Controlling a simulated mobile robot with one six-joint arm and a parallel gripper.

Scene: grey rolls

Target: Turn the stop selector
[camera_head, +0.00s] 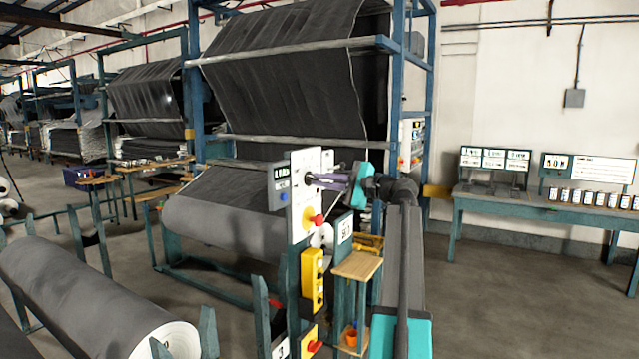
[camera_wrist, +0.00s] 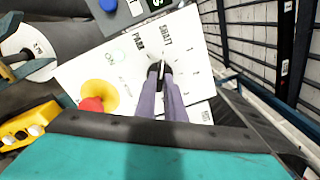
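The white control panel (camera_head: 298,215) stands upright on a post in the middle of the head view, and it fills the centre of the wrist view (camera_wrist: 118,75). A small dark selector knob (camera_wrist: 161,66) sits on it near printed labels, mostly hidden by my fingers. My gripper (camera_wrist: 160,73) reaches the panel from the right in the head view (camera_head: 312,179). Its two purple-grey fingertips are close together, one on each side of the knob, and appear shut on it. A red stop button (camera_wrist: 91,104) on a yellow disc lies beside the knob, untouched.
A yellow button box (camera_head: 312,280) hangs below the panel. A small wooden shelf (camera_head: 357,265) stands just right of it. A large grey roll (camera_head: 225,222) lies behind, another (camera_head: 80,295) at front left. A bench (camera_head: 540,207) stands at the right wall, with open floor before it.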

